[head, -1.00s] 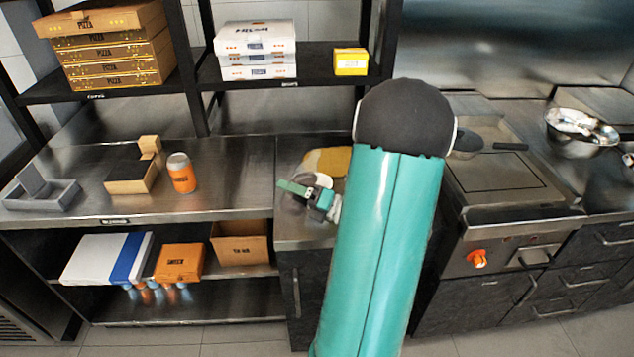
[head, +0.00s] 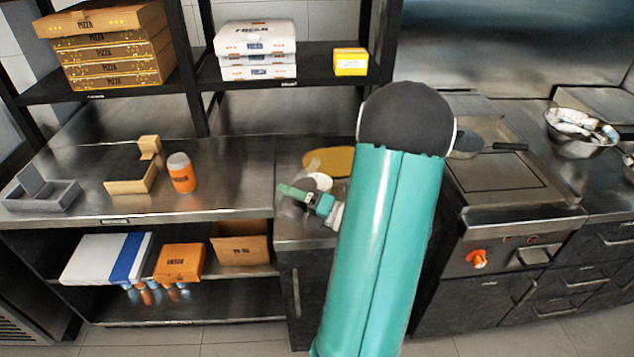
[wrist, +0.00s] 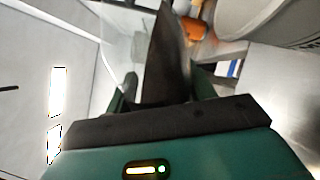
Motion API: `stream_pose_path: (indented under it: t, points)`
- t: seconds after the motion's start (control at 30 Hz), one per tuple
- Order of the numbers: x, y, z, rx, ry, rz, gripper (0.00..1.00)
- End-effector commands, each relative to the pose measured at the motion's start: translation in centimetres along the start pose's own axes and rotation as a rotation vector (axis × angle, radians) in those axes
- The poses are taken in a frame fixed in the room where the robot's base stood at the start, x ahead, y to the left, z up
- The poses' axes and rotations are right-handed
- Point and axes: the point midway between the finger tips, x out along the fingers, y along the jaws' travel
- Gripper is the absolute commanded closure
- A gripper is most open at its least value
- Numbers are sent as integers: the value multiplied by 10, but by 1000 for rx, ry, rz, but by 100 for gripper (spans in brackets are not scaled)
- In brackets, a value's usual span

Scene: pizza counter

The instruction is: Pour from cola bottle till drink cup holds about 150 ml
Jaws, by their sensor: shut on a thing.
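My gripper (head: 296,193) is over the counter in the middle of the head view, its fingers toward the left. In the wrist view, the green fingers (wrist: 164,92) are shut on the cola bottle (wrist: 165,55), a clear body with dark liquid along one side. The bottle looks tilted; its mouth is not visible. A white round thing, probably the drink cup (head: 319,181), stands just behind the gripper in the head view. A large pale curved shape at the upper right of the wrist view (wrist: 270,18) may be the same cup. Its liquid level cannot be seen.
A yellow-brown round board (head: 330,160) lies behind the cup. An orange shaker (head: 181,173), a wooden holder (head: 130,178) and a grey tray (head: 40,197) stand on the left counter. The griddle (head: 490,172) is to the right. The counter between shaker and gripper is clear.

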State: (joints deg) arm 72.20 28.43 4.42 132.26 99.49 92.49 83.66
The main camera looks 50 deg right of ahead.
Motion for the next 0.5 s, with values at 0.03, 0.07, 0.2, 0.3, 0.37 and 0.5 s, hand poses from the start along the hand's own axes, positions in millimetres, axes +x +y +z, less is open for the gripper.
stream_pose_path:
  t: [0.03, 0.07, 0.2, 0.3, 0.37, 0.5]
  points:
    - [0, 0, 0, 4, -1, 1, 76]
    - [0, 1, 0, 7, -2, 1, 76]
    - [0, 1, 0, 23, -4, 1, 76]
    - [0, 1, -1, 34, -5, 1, 76]
    - [0, 1, -1, 40, -6, 1, 76]
    - [0, 2, -1, 56, -8, 1, 76]
